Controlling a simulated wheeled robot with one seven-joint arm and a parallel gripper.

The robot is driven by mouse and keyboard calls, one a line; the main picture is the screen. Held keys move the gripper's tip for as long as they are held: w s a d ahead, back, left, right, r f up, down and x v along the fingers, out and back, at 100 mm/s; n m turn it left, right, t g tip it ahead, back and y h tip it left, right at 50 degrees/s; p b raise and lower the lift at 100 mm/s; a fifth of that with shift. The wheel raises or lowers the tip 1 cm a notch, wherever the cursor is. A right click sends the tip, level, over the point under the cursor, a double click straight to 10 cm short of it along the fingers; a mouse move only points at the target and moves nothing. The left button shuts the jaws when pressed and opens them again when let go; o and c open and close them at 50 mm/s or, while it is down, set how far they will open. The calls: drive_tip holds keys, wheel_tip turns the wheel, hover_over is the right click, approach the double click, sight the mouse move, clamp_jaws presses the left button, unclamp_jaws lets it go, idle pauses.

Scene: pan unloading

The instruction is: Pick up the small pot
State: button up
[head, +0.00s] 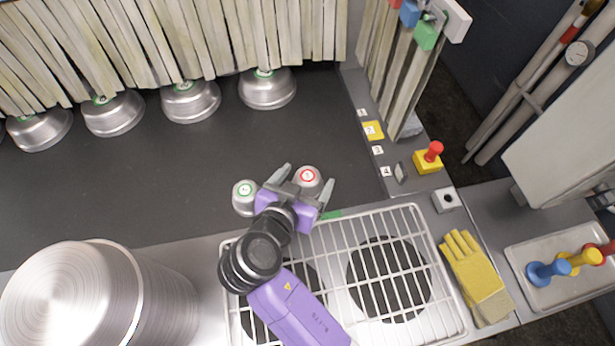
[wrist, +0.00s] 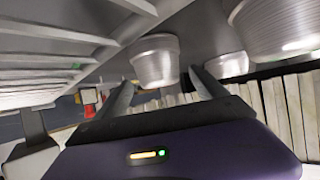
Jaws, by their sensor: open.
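A small silver pot with a red-ringed lid mark (head: 308,177) stands on the dark surface just behind the wire rack. It also shows in the wrist view (wrist: 156,60). My gripper (head: 309,174) is open, its fingers on either side of this pot; I cannot tell whether they touch it. In the wrist view my gripper (wrist: 161,78) has the pot between and beyond its fingertips. A second small pot with a green-ringed mark (head: 243,197) stands just left of my gripper, and it shows right of the fingers in the wrist view (wrist: 229,66).
A large silver pot (head: 70,300) stands at front left. A wire rack (head: 330,225) lies under my arm. A yellow glove (head: 475,275) lies right of the rack. Several silver bowls (head: 267,90) line the back under hanging strips. The dark surface between is clear.

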drive_tip(key=c, duration=1.4)
drive_tip(key=shift+c, duration=0.2)
drive_tip(key=shift+r, duration=0.15)
